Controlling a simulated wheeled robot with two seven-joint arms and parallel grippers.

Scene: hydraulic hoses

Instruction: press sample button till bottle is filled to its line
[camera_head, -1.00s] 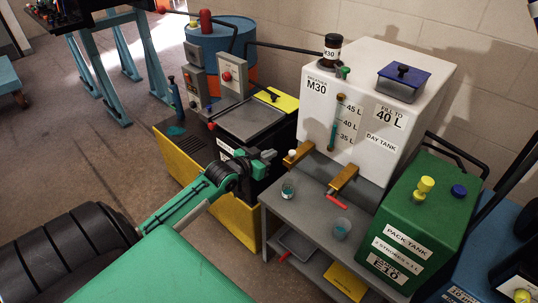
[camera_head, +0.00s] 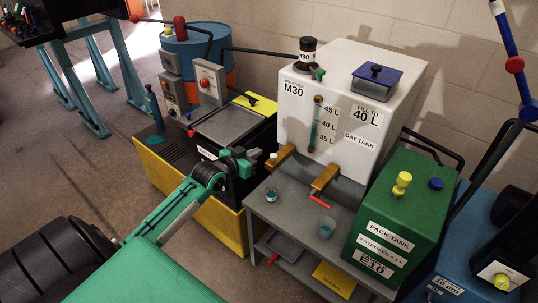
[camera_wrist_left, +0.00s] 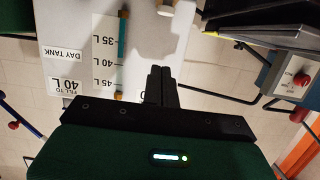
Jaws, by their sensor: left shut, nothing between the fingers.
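The day tank (camera_head: 345,110) is a white box marked M30 and FILL TO 40 L. A white round button (camera_head: 273,157) sits at the end of a brass fitting low on its front; a pale round knob (camera_wrist_left: 166,8) at the top of the left wrist view looks like the same one. A small clear bottle (camera_head: 271,196) with teal liquid stands below it on the grey bench; its line is too small to read. My left gripper (camera_head: 247,163) is shut and empty, just left of the button, apparently apart from it. Its closed fingers (camera_wrist_left: 161,84) show in the wrist view. My right gripper is out of view.
A second brass fitting (camera_head: 325,178) with a red handle juts out above another clear cup (camera_head: 326,229) on the bench (camera_head: 290,213). The green pack tank (camera_head: 400,205) stands right. A yellow and black unit (camera_head: 190,190) stands left, under my arm.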

